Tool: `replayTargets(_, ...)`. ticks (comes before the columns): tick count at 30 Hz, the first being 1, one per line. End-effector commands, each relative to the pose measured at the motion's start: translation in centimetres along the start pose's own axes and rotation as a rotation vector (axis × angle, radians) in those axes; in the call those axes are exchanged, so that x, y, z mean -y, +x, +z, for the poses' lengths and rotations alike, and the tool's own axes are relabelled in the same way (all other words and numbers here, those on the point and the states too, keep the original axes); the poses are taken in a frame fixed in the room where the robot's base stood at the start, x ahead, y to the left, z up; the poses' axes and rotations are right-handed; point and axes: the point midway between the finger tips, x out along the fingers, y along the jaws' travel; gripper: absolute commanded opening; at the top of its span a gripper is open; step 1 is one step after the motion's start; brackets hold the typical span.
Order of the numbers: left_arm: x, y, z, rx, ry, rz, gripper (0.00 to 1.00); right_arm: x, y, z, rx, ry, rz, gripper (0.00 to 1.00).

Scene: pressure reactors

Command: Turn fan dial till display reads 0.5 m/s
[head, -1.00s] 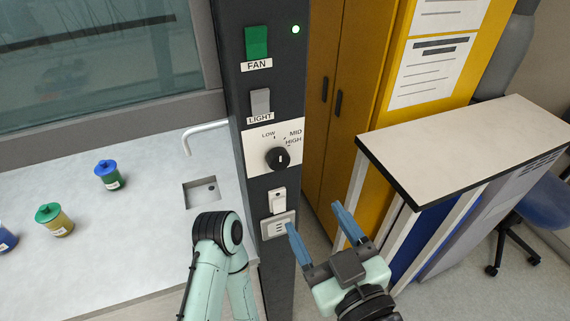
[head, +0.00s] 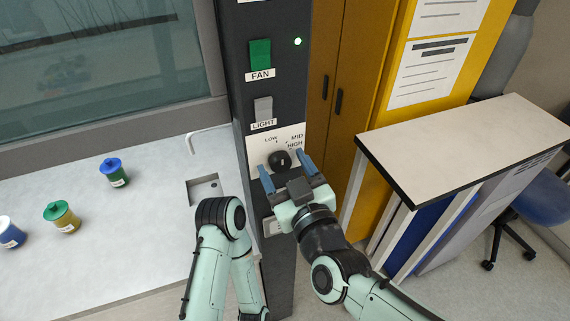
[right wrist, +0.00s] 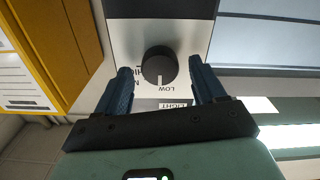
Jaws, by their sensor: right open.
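The black round fan dial (head: 279,160) sits on a white plate marked LOW, MID and HIGH on the dark column. My left gripper is out of view. No speed display can be made out.
Above the dial are the green FAN switch (head: 260,54), a lit green lamp (head: 298,41) and the grey LIGHT switch (head: 264,108). A socket sits below, partly hidden. Left is a bench (head: 90,255) with several jars; right are a yellow cabinet and a white-topped table (head: 450,135).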

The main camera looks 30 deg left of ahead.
Motion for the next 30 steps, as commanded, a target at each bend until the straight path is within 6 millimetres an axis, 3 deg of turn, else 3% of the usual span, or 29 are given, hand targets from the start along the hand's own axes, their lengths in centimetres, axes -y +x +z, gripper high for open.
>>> replayTargets(8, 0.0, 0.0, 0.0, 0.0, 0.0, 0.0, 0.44, 0.0, 0.1, 0.1, 0.001, 0.001, 0.0, 0.69)
replayTargets(13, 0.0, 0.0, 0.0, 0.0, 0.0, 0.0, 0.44, 0.0, 0.1, 0.1, 0.001, 0.001, 0.0, 0.14)
replayTargets(22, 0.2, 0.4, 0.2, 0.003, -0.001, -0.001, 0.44, 0.0, 0.1, 0.2, 0.001, 0.025, 0.001, 0.13)
replayTargets(30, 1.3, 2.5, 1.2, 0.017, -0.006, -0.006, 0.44, -0.1, 0.1, 0.4, 0.0, 0.165, 0.003, 0.13)
